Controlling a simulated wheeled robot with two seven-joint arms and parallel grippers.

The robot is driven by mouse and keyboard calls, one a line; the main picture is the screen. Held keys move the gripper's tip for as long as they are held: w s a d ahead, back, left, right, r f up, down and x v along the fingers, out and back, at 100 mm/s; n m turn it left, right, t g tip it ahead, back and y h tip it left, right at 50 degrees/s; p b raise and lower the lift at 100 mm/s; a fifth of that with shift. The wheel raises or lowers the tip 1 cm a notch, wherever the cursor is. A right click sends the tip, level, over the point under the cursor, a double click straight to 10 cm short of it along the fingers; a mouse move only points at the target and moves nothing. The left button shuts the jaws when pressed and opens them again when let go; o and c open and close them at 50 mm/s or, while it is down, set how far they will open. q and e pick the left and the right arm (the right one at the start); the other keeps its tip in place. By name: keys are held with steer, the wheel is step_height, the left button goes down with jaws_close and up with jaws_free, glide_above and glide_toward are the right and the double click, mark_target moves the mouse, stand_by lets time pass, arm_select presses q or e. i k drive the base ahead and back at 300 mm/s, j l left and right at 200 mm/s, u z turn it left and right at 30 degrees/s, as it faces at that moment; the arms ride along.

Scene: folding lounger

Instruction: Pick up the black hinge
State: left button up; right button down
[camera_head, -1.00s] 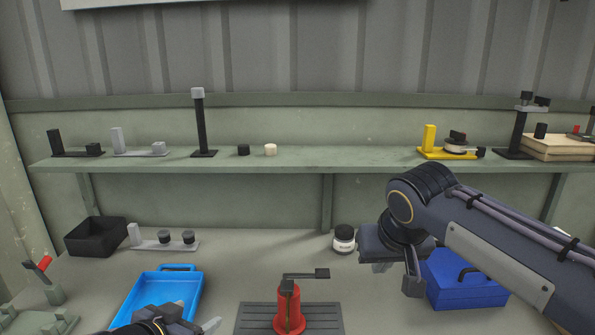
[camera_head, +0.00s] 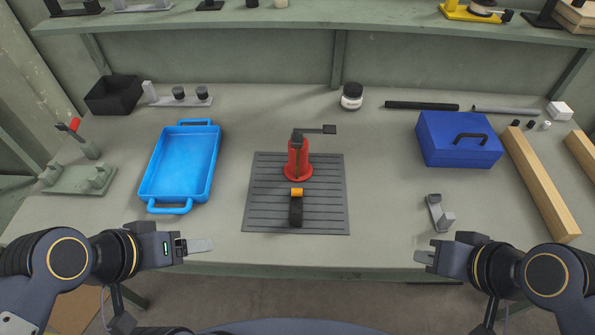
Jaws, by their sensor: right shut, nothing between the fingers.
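No part in view is clearly a black hinge. A small black piece with an orange end (camera_head: 296,210) lies on the dark ribbed mat (camera_head: 260,215), in front of a red vise-like stand (camera_head: 298,160); whether it is the hinge I cannot tell. A grey angled bracket (camera_head: 438,212) lies on the bench at right. My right gripper (camera_head: 422,257) is shut and empty at the bench's front edge, just below that bracket and apart from it. My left gripper (camera_head: 205,246) is at the front edge at left, a pale flat finger pointing right; its opening is unclear.
A blue tray (camera_head: 150,180) is at left, a black bin (camera_head: 114,95) behind it. A blue toolbox (camera_head: 440,150) and wooden beams (camera_head: 540,185) are at right. A black rod (camera_head: 422,106) lies behind the toolbox. The shelf (camera_head: 300,20) crosses the back. Bench between mat and toolbox is clear.

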mark_target(296, 193)
steer(key=k+j+u, duration=0.2)
steer(key=k, duration=0.45)
steer(key=l+u, duration=0.15)
steer(key=u, duration=0.35)
steer(key=l+u, duration=0.2)
steer(key=u, duration=0.3)
steer(key=l+u, duration=0.2)
steer(key=u, duration=0.3)
steer(key=l+u, duration=0.15)
steer(key=u, duration=0.35)
steer(key=k+l, duration=0.25)
steer(key=l, duration=0.15)
steer(key=k+l, duration=0.25)
steer(key=l, duration=0.15)
steer(key=l+u, duration=0.05)
